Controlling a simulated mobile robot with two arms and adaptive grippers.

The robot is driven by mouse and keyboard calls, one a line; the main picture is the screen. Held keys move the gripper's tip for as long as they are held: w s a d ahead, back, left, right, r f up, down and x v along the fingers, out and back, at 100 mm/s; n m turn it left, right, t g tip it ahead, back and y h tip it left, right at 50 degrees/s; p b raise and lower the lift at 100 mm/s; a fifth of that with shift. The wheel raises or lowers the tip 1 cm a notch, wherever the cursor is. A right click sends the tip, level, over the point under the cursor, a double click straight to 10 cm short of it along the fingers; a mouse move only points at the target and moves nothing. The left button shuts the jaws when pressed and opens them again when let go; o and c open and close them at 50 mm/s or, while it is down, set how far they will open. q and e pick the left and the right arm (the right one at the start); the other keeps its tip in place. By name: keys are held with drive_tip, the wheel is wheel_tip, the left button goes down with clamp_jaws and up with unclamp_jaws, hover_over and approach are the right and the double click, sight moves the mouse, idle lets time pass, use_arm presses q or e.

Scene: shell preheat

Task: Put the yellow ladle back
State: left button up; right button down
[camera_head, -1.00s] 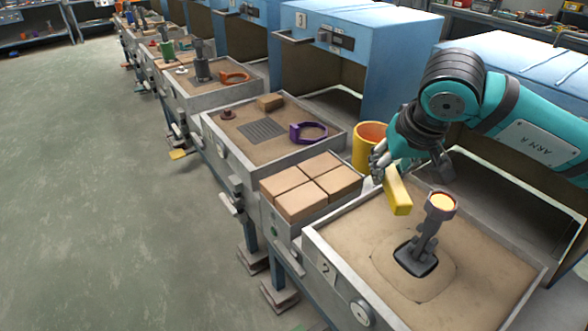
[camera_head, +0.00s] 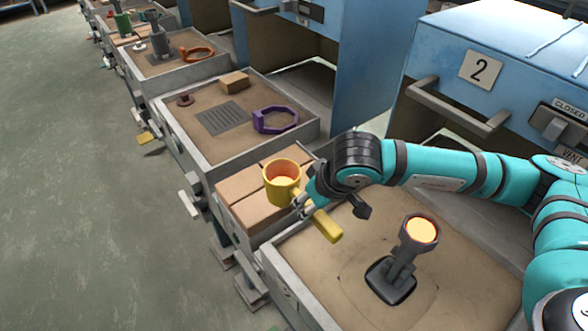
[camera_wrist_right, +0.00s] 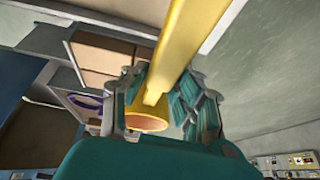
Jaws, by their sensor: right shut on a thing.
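The yellow ladle (camera_head: 283,186) has a round cup with an orange-tinted inside and a thick bar handle. My right gripper (camera_head: 304,206) is shut on the handle near the cup, and the handle end points toward the front sand tray. In the head view the cup appears over the block of tan bricks (camera_head: 245,190), mouth up. Whether it touches the bricks I cannot tell. In the right wrist view the handle of the ladle (camera_wrist_right: 187,40) runs up between the fingers, with the cup below it. My left gripper is not in view.
The front sand tray (camera_head: 306,316) holds a dark grey stand (camera_head: 394,275) with a glowing cup on top, close to my right gripper. A further tray has a purple ring holder (camera_head: 275,121). Blue cabinet "2" (camera_head: 500,50), with a bar handle, stands behind my arm.

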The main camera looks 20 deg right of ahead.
drive_tip(key=shift+w+d+f, duration=0.25)
drive_tip(key=shift+w+f, duration=0.05)
drive_tip(key=shift+f, duration=0.25)
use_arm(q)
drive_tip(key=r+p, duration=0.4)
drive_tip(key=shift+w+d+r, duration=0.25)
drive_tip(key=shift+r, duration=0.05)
use_arm(e)
drive_tip(key=w+d+f, duration=0.2)
drive_tip(key=w+d, duration=0.1)
drive_tip(key=w, duration=0.3)
drive_tip(key=w+d+f, duration=0.3)
drive_tip(key=w, duration=0.4)
drive_tip(key=shift+d, duration=0.35)
drive_tip(key=shift+f, duration=0.25)
drive_tip(key=c, duration=1)
unclamp_jaws()
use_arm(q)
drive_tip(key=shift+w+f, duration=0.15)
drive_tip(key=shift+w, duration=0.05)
